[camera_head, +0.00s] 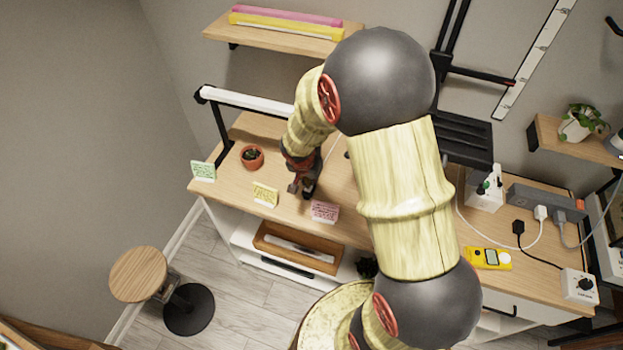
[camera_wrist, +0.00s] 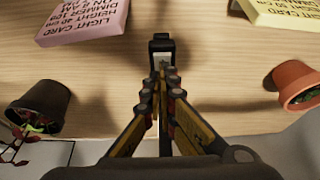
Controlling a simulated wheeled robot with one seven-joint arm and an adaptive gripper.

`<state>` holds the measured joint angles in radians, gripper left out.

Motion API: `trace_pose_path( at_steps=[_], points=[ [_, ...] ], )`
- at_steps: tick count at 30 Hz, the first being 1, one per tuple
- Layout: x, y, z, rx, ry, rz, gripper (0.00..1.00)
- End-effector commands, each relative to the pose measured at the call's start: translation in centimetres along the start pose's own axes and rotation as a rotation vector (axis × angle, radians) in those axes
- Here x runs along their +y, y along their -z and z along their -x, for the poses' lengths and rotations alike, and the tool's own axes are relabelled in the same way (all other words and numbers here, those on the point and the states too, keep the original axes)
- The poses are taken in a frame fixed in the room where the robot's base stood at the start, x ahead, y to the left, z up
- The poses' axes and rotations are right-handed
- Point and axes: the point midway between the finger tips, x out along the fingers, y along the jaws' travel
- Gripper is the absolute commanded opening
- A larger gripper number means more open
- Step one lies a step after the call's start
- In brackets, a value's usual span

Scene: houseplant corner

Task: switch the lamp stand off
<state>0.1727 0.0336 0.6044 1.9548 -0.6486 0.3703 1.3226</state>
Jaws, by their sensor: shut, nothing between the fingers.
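The lamp stand is a white tube (camera_head: 245,99) on a black frame at the back left of the wooden table. Whether the tube is lit I cannot tell for sure. My gripper (camera_head: 303,187) is low over the table, in front of and below the tube's right end, which my arm hides. In the wrist view my gripper (camera_wrist: 160,75) is shut and empty, pointing at the tabletop. A small dark block with a pale patch (camera_wrist: 161,44) shows right at the fingertips; I cannot tell whether they touch it.
A terracotta pot (camera_head: 252,157) stands left of my gripper. Green (camera_head: 203,171), yellow (camera_head: 265,194) and pink (camera_head: 325,211) cards line the front edge. A dark pot (camera_wrist: 40,107) shows in the wrist view. A yellow meter (camera_head: 488,258) and cables lie at the right.

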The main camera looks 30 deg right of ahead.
Motion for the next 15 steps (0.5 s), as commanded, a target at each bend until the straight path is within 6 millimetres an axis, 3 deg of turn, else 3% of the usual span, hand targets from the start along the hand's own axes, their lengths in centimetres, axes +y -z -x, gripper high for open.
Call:
trace_pose_path(
  at_steps=[15],
  points=[
    [-0.08,0.02,0.67,0.002,0.001,0.0,0.0]
  ],
)
